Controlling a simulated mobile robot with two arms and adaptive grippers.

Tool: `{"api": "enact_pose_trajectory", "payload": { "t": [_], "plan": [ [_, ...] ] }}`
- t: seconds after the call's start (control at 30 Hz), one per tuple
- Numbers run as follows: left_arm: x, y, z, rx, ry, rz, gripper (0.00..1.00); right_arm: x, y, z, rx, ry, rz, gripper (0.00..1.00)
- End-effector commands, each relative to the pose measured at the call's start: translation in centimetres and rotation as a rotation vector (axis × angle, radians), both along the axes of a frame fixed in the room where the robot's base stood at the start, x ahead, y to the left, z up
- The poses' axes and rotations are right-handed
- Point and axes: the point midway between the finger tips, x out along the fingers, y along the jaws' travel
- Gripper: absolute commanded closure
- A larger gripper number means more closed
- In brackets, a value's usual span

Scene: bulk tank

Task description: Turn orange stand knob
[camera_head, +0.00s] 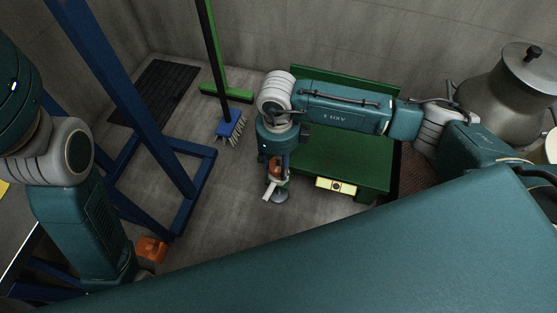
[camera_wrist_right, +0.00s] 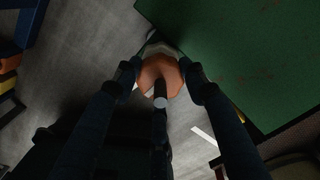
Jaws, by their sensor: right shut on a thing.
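The orange stand knob (camera_wrist_right: 158,77) sits between the two fingers of my right gripper (camera_wrist_right: 160,80) in the right wrist view, and the fingers touch it from both sides. In the head view the right gripper (camera_head: 275,172) points down beside the green stand (camera_head: 340,160), and only a little of the orange knob shows between its fingers. A pale piece and a grey round foot (camera_head: 279,196) show just below the gripper. My left arm comes in at the left of the head view; its gripper is not seen.
A blue frame (camera_head: 130,90) stands at the left. A green brush (camera_head: 226,91) and a blue brush (camera_head: 231,123) stand behind my right gripper. A dark floor grate (camera_head: 163,85) lies at the back left. A metal can (camera_head: 510,90) stands at the right. An orange object (camera_head: 151,249) is low left.

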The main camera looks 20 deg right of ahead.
Motion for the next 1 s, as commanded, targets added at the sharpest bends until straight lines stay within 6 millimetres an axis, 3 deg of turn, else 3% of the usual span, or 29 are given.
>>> {"api": "enact_pose_trajectory", "payload": {
  "t": [0.3, 0.33, 0.43, 0.77, 1.0],
  "plan": [
    [0.0, 0.0, -0.1, 0.0, 0.0, 0.0, 0.39, 0.6, 0.4, 0.2, 0.012, -0.018, -0.001, 0.84],
    [0.0, 0.0, -0.1, 0.0, 0.001, 0.0, 0.39, 0.6, 0.4, 0.2, 0.012, -0.018, -0.001, 0.56],
    [0.0, 0.0, -0.1, 0.0, 0.0, -0.001, 0.39, 0.6, 0.4, 0.2, 0.01, -0.016, -0.002, 0.39],
    [0.0, 0.0, 0.0, 0.0, -0.001, 0.001, 0.39, 0.3, 0.2, 0.4, 0.007, -0.01, -0.001, 0.39],
    [0.0, 0.0, 0.0, 0.0, -0.001, 0.0, 0.39, 0.4, 0.3, 4.1, 0.008, -0.013, 0.001, 0.39]
  ]
}}
